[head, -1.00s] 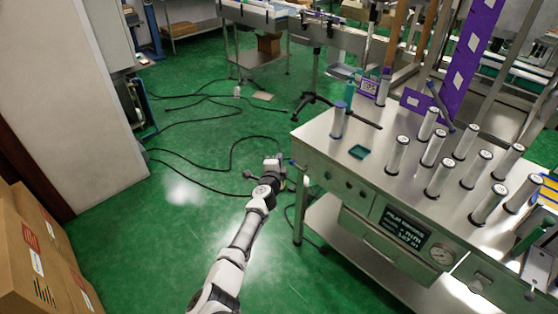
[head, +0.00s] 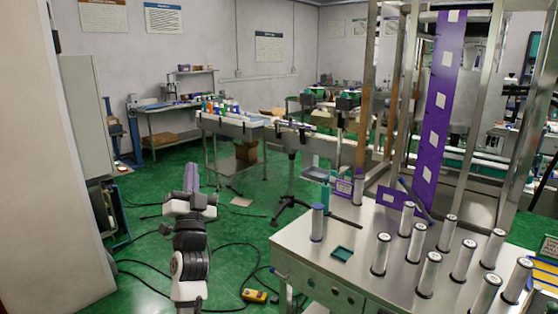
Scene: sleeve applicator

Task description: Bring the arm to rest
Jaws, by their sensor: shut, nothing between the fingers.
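My arm rises from the bottom of the head view, left of the steel table (head: 310,262), over the green floor. My gripper (head: 191,178) is at its end, pointing up and away from me. The fingers look closed together, with nothing held. It is apart from the table and everything on it.
A purple strip (head: 434,120) hangs in a metal frame behind. Cables and a yellow control box (head: 254,295) lie on the floor. A pale cabinet (head: 85,105) stands left.

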